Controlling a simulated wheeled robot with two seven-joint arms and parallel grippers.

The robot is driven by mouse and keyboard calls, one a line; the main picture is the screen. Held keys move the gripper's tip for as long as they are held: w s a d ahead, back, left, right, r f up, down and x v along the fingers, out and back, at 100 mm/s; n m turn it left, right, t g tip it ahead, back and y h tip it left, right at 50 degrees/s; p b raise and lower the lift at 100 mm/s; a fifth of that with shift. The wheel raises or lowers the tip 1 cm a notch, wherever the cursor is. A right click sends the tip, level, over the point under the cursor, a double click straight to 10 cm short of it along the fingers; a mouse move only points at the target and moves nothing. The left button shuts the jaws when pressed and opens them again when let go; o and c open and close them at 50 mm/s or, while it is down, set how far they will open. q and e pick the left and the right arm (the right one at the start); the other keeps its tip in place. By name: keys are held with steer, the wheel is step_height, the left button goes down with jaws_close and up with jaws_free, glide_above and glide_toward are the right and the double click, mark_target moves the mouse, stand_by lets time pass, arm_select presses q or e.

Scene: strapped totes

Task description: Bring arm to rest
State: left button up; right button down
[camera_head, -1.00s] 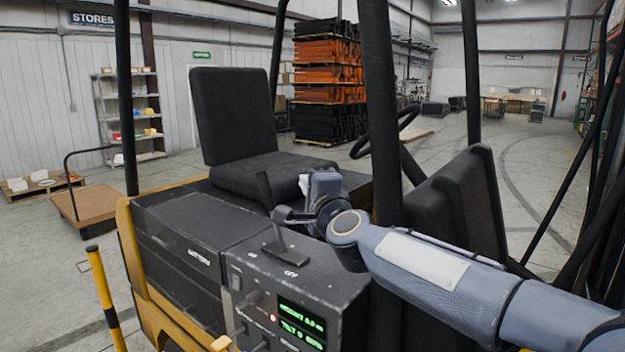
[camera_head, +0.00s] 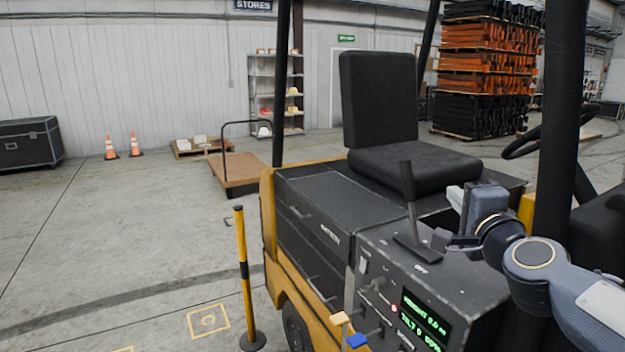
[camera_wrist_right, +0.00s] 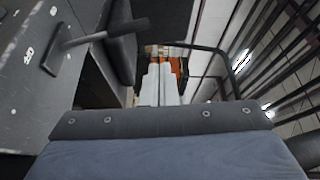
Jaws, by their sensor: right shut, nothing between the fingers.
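My right arm comes in from the right edge of the head view. Its gripper (camera_head: 455,198) is beside the black lever (camera_head: 408,195) on top of the control box (camera_head: 385,270), apart from it as far as I can see. In the right wrist view the pale gripper fingers (camera_wrist_right: 158,85) lie side by side, shut, with nothing between them. The lever (camera_wrist_right: 120,31) shows there to the left of the fingers, standing on the dark panel. My left arm and gripper are not in view.
The vehicle's black seat (camera_head: 378,100), thick dark post (camera_head: 560,120) and steering wheel (camera_head: 540,140) are close around the arm. A yellow-black bollard (camera_head: 243,270) stands in front at left. The floor at left (camera_head: 120,240) is clear. Orange and black stacks (camera_head: 487,65) stand behind.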

steer(key=s+a+f+n+g+y, duration=0.1)
steer(key=s+a+f+n+g, duration=0.2)
steer(key=s+f, duration=0.6)
steer(key=s+a+f+n+g+y, duration=0.2)
steer(key=s+a+f+n+g, duration=0.1)
steer(key=s+f+n+g, duration=0.2)
steer(key=s+a+f+n+g+y, duration=0.1)
steer(key=s+a+f+n+g, duration=0.2)
steer(key=s+f+n, duration=0.5)
steer(key=s+f+g, duration=0.1)
steer(key=s+f, duration=0.5)
steer(key=shift+f+g+y, duration=0.25)
steer(key=shift+g+y, duration=0.15)
steer(key=shift+w, duration=0.1)
